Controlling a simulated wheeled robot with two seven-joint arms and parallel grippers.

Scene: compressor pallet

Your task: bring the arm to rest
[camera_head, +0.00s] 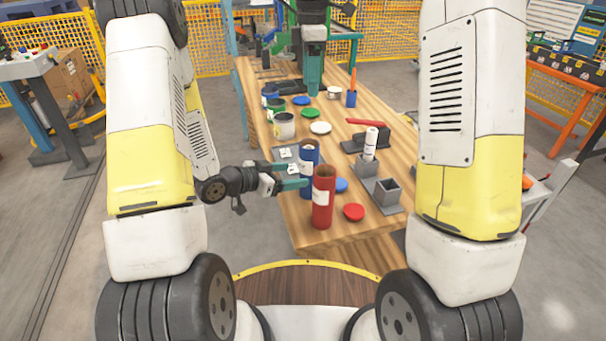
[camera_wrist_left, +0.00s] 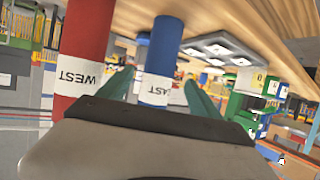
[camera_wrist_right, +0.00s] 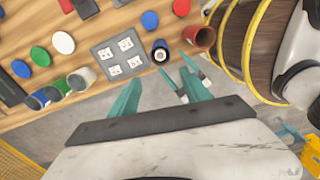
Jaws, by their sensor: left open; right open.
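My left gripper (camera_head: 294,176) is open and points right at the table's left edge. In the left wrist view its spread fingers (camera_wrist_left: 160,80) frame the blue tube labelled EAST (camera_wrist_left: 158,60); I cannot tell whether they touch it. The red tube labelled WEST (camera_wrist_left: 82,50) stands beside it. In the head view the blue tube (camera_head: 308,180) and red tube (camera_head: 323,200) stand upright at the near table end. My right gripper (camera_wrist_right: 158,74) is open with nothing held, over the table edge in its wrist view.
The wooden table (camera_head: 300,232) carries a tile pad (camera_wrist_right: 103,51), several coloured discs, cans (camera_head: 284,127), a red-handled fixture (camera_head: 366,124) and a grey square holder (camera_head: 387,191). Floor left of the table is open.

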